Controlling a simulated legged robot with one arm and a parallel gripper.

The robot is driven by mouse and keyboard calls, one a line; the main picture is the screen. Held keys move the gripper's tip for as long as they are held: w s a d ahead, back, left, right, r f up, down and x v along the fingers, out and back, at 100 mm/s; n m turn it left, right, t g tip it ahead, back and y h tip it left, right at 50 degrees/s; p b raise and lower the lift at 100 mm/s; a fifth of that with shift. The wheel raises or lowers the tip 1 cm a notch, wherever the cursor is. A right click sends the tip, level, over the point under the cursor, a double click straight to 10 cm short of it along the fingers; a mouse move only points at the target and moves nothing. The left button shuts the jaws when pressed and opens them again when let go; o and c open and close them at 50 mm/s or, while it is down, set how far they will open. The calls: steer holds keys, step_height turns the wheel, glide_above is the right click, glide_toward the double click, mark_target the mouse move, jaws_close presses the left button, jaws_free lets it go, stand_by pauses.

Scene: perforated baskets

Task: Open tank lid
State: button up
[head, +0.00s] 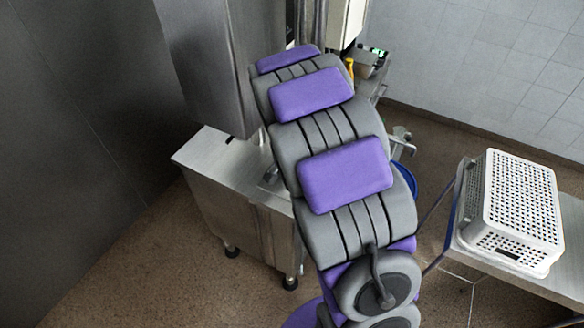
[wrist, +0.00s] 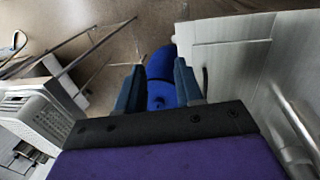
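A stainless steel tank-like unit (head: 235,185) stands on short feet at the left of my arm in the head view. Its flat top looks closed, but my arm covers part of it, and I cannot tell which part is the lid. In the wrist view a steel surface (wrist: 235,55) with a bar-like handle (wrist: 296,122) fills the right side. My gripper (wrist: 158,72) has its two dark blue fingers apart, with nothing held between them. It is left of the steel surface, apart from the handle. My gripper is hidden behind my arm in the head view.
A white perforated basket (head: 520,200) sits on a steel table (head: 568,270) at the right; it also shows in the wrist view (wrist: 40,120). A blue round object (head: 408,177) is partly hidden behind my arm. A tall steel cabinet (head: 205,60) rises behind the unit. Brown floor lies between.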

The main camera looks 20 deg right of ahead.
steer(key=s+a+r+n+b, duration=0.2)
steer(key=s+a+n, duration=0.1)
steer(key=s, duration=0.6)
steer(key=s+a+r+n+y+b, duration=0.1)
steer(key=s+a+r+n+b, duration=0.2)
steer(key=s, duration=0.6)
steer(key=s+a+r+n+b, duration=0.1)
steer(key=s+a+n+b, duration=0.2)
steer(key=s, duration=0.7)
steer(key=w+d+r+m+t+y, duration=0.1)
steer(key=w+d+m, duration=0.1)
steer(key=w, duration=0.8)
steer(key=w+d+r+m+t, duration=0.1)
steer(key=w+d+r+m, duration=0.15)
steer(key=w, duration=0.85)
steer(key=w+d+f+m+t, duration=0.25)
steer(key=w+d+m, duration=0.25)
steer(key=w+d, duration=0.95)
steer(key=shift+n+g+y, duration=0.25)
steer(key=shift+g+y, duration=0.15)
steer(key=shift+g, duration=0.05)
steer(key=w+a+f+b, duration=0.1)
steer(key=f, duration=0.5)
steer(key=w+a+f+b, duration=0.1)
steer(key=f, duration=0.4)
steer(key=w+a+f+b, duration=0.1)
steer(key=f, duration=0.5)
steer(key=shift+w+a+f, duration=0.3)
steer(key=shift+w+a, duration=0.05)
steer(key=shift+w, duration=0.05)
